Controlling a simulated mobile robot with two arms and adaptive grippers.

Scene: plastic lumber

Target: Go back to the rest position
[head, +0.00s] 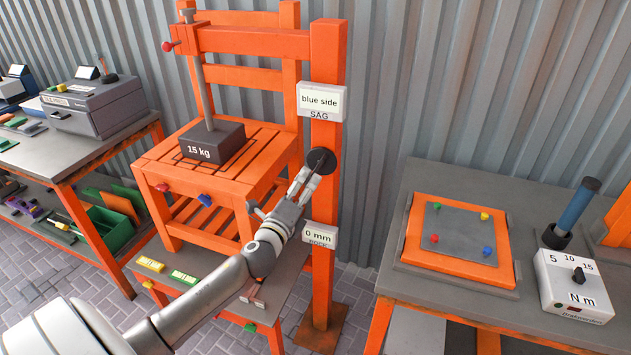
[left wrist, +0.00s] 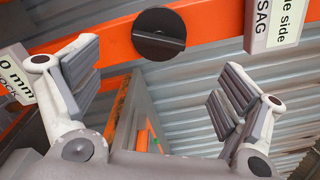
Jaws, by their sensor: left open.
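My left gripper (head: 303,184) is in front of the orange post, just below and left of a round black knob (head: 322,161). In the left wrist view its two fingers (left wrist: 160,85) are spread wide with nothing between them. The black knob (left wrist: 158,34) shows beyond the fingertips, apart from them, with a bar across its face. A sign reading "blue side SAG" (head: 322,101) is above the knob, and a "0 mm" sign (head: 319,235) is below it. My right gripper is not in view.
An orange chair-like rig (head: 220,165) carries a 15 kg weight (head: 212,142). To the right, a bench (head: 425,175) holds a grey plate with coloured knobs (head: 462,228) and a torque box (head: 572,285). A grey machine (head: 95,105) stands on the left bench. A corrugated wall closes the back.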

